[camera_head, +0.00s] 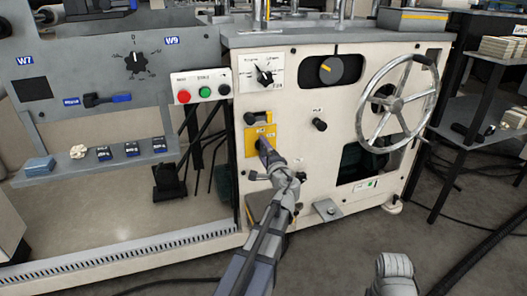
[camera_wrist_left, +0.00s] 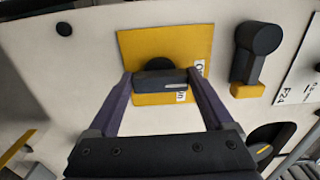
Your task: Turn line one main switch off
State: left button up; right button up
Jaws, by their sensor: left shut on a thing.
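The main switch is a black rotary handle (camera_wrist_left: 160,80) on a square yellow plate (camera_head: 250,137), set on the cream machine front. The yellow plate also fills the upper middle of the left wrist view (camera_wrist_left: 140,45). My left gripper (camera_head: 264,147) reaches the plate from below. In the left wrist view my left gripper (camera_wrist_left: 160,78) has one finger at each end of the handle, shut on it. The handle lies nearly level across the plate. Small white labels sit at the plate's right side, too small to read surely.
A black knob on a yellow base (camera_wrist_left: 258,45) sits beside the plate. A selector dial (camera_head: 265,76), a large handwheel (camera_head: 398,100) and a red, green and black button box (camera_head: 204,87) are nearby. A grey shelf (camera_head: 95,168) holds small items at left.

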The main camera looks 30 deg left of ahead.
pick_arm(q)
jog(key=o, duration=1.1)
jog(key=v, duration=0.7)
jog(key=shift+s+d, duration=0.25)
jog(key=shift+s, duration=0.05)
